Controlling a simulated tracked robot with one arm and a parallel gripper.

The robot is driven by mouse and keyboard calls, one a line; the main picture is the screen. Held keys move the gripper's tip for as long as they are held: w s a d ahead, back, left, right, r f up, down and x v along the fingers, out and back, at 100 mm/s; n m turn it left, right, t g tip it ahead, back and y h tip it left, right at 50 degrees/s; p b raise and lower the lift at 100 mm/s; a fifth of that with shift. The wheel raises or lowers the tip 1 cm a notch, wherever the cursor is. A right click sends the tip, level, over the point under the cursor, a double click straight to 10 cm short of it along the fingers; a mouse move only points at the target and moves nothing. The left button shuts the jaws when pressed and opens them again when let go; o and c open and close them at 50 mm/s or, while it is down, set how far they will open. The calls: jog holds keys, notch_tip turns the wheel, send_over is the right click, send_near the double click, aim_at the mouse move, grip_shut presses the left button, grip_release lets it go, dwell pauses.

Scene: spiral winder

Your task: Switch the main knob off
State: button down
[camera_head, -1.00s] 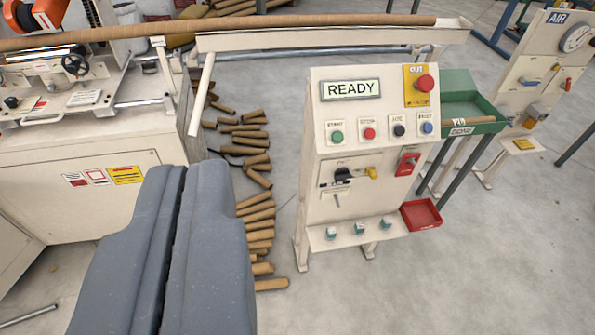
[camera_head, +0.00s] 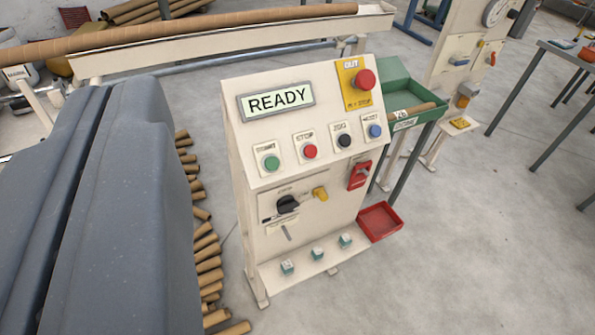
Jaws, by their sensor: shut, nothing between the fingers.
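The control stand (camera_head: 300,165) is a cream panel in the middle of the view, with a display reading READY (camera_head: 277,100). The main knob (camera_head: 288,204) looks like the black rotary handle on the stand's lower plate, left of a yellow piece (camera_head: 320,194). Its exact pointing direction is too small to tell. My gripper (camera_head: 125,110) fills the left side, its two grey fingers shut together and empty. It is left of the stand and apart from the knob.
Green, red, black and blue buttons (camera_head: 344,141) and a red stop button (camera_head: 364,80) sit above the knob. A red tray (camera_head: 380,221) and a green bin (camera_head: 407,95) are at right. Cardboard tubes (camera_head: 207,255) lie left of the stand. A long tube (camera_head: 200,33) crosses behind.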

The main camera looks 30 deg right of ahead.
jog(key=w+d+f+t+b, duration=0.1)
jog(key=w+d+f+b, duration=0.1)
jog(key=w+d+f, duration=0.75)
jog(key=w+d+f+t+b, duration=0.1)
jog(key=w+d+f, duration=0.3)
jog(key=w+f, duration=0.9)
jog(key=d+f+n+t+y+b, duration=0.15)
jog(key=d+f, duration=0.25)
jog(key=f, duration=1.3)
jog(key=t+y+b, duration=0.1)
jog(key=y+b, duration=0.1)
send_near(287, 206)
jog(key=s+a+r, duration=0.2)
jog(key=s+r, duration=0.2)
jog(key=shift+w+d+r, duration=0.1)
jog(key=shift+w+d, duration=0.1)
jog(key=shift+w, duration=0.1)
jog(key=shift+d+b+x, duration=0.25)
jog(key=shift+b+x, duration=1)
jog(key=shift+x, duration=3.7)
jog(key=shift+a+f+b, duration=0.15)
jog(key=shift+f+b, duration=0.65)
jog(key=shift+f, duration=1.1)
